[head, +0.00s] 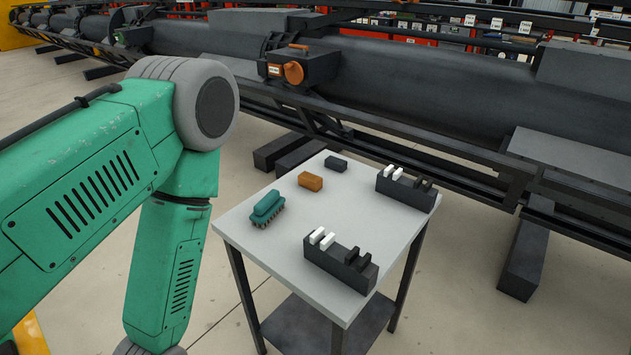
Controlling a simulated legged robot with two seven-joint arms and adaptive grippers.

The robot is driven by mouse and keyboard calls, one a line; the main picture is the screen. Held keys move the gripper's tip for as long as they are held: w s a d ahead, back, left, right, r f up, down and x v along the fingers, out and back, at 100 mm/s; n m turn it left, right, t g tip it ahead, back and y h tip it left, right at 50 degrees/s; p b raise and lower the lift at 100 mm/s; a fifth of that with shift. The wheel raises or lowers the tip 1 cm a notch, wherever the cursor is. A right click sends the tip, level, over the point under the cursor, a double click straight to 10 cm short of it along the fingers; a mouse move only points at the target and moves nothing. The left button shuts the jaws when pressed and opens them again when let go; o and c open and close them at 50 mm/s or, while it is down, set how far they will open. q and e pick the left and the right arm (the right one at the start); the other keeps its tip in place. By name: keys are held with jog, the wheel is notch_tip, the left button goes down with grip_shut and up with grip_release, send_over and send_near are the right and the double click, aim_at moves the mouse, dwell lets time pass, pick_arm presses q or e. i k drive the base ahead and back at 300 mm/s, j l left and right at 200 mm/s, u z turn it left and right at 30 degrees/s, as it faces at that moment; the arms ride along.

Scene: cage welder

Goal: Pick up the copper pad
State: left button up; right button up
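The copper pad (311,182) is a small orange-brown block. It lies on the light grey top of a small table (290,258), toward the back left. Nothing touches it. My green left arm comes in from the left and bends downward left of the table; its gripper is outside the view. My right arm and gripper do not show.
A teal-handled brush (267,208) lies left of the pad, and a dark block (336,163) behind it. Two dark holders with white and black pieces stand at the back right (405,191) and front right (340,265). A long dark machine (440,85) runs behind the table.

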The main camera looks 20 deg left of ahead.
aim_at(313, 183)
jog(key=i+j+z, duration=0.1)
jog(key=j+z, duration=0.35)
jog(key=j, duration=0.3)
jog(key=j+z, duration=0.4)
jog(key=j, duration=0.35)
jog(key=k+j+z, duration=0.15)
jog(key=j+z, duration=0.3)
jog(key=j, duration=0.3)
